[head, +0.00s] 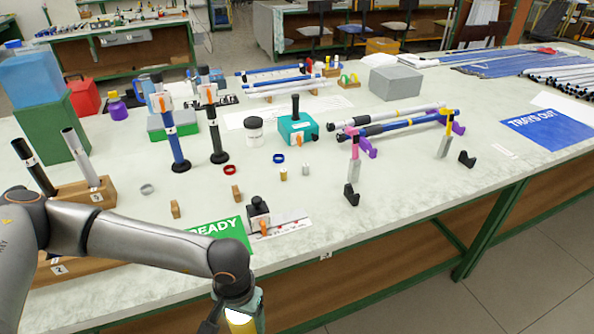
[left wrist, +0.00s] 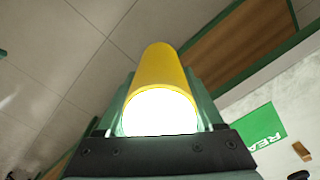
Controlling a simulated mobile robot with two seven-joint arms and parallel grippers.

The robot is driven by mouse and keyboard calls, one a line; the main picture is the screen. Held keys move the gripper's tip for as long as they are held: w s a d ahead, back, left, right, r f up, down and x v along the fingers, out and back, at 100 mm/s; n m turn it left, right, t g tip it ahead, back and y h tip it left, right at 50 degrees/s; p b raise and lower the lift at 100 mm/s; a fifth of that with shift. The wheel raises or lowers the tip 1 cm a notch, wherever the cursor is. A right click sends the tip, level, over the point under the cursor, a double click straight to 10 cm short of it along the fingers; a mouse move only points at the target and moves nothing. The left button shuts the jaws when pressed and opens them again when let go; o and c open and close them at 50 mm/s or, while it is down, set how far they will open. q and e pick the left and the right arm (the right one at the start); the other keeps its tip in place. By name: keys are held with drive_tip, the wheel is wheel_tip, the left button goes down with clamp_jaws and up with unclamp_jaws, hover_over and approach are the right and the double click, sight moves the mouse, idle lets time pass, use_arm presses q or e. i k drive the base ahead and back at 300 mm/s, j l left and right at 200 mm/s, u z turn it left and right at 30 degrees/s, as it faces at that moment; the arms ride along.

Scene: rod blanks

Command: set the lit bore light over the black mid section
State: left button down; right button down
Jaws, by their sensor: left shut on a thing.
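My left gripper (head: 238,312) is low at the front of the head view, in front of the table's edge. It is shut on the bore light (head: 241,325), a yellow cylinder with a glowing white end. In the left wrist view the bore light (left wrist: 160,75) lies between the green fingers, its lit end towards the camera. Another black section (head: 214,128) stands upright on a round black foot. I cannot tell which is the mid section. The right gripper is not in view.
A grey tube (head: 79,152) leans in the wooden block (head: 99,194) beside the black tube. Two upright clamps (head: 353,160) stand right of centre. The front right tabletop is mostly clear.

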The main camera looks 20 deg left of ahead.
sight(24, 150)
drive_tip(key=k+j, duration=0.15)
drive_tip(key=j, duration=0.2)
drive_tip(key=k+j, duration=0.2)
drive_tip(key=j, duration=0.2)
drive_tip(key=k+j, duration=0.15)
drive_tip(key=j, duration=0.2)
drive_tip(key=k+j, duration=0.15)
drive_tip(key=j, duration=0.2)
drive_tip(key=k+j, duration=0.2)
drive_tip(key=j, duration=0.2)
drive_tip(key=k+j, duration=0.15)
drive_tip(key=j, duration=0.2)
drive_tip(key=z, duration=0.05)
